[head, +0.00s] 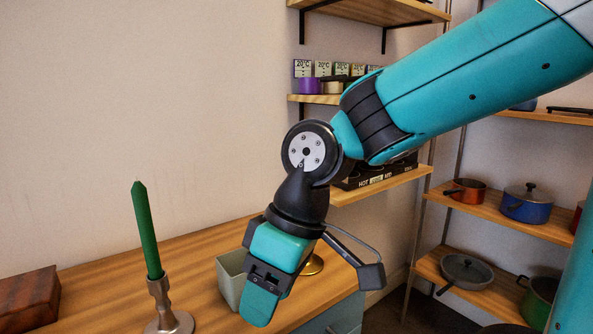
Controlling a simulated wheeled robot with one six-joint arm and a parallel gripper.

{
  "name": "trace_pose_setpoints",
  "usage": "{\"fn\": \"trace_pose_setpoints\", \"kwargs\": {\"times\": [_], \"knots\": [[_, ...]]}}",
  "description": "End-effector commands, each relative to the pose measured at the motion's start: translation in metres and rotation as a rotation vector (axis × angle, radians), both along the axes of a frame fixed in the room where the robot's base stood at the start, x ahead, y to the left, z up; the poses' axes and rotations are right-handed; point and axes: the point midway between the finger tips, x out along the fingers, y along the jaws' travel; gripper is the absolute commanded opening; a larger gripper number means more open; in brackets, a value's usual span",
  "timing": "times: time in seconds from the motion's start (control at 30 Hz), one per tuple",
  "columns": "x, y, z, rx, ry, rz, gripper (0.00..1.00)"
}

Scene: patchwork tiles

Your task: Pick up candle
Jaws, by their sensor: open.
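A green candle (146,229) stands upright in a metal candle holder (166,309) on the wooden counter (195,255), in the left part of the head view. The bottom of the holder is cut off by the picture's lower edge.
A brown wooden box (28,298) lies left of the candle holder. A pale open container (231,279) stands right of it, partly hidden by my gripper. Shelves with pots, including a blue pot (526,206), fill the right side. The wall is behind the counter.

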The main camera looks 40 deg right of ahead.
Motion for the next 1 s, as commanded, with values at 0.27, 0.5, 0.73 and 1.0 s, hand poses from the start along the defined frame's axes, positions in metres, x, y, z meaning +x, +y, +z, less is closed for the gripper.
{"fn": "trace_pose_setpoints", "kwargs": {"times": [0.27, 0.5, 0.73, 1.0], "knots": [[0.111, -0.103, 0.152, -0.043, -0.134, -0.035, 0.53], [0.155, -0.203, 0.219, -0.102, -0.214, -0.046, 0.53], [0.165, -0.243, 0.231, -0.129, -0.241, -0.045, 0.53], [0.181, -0.233, 0.184, -0.129, -0.237, -0.041, 0.53]]}}
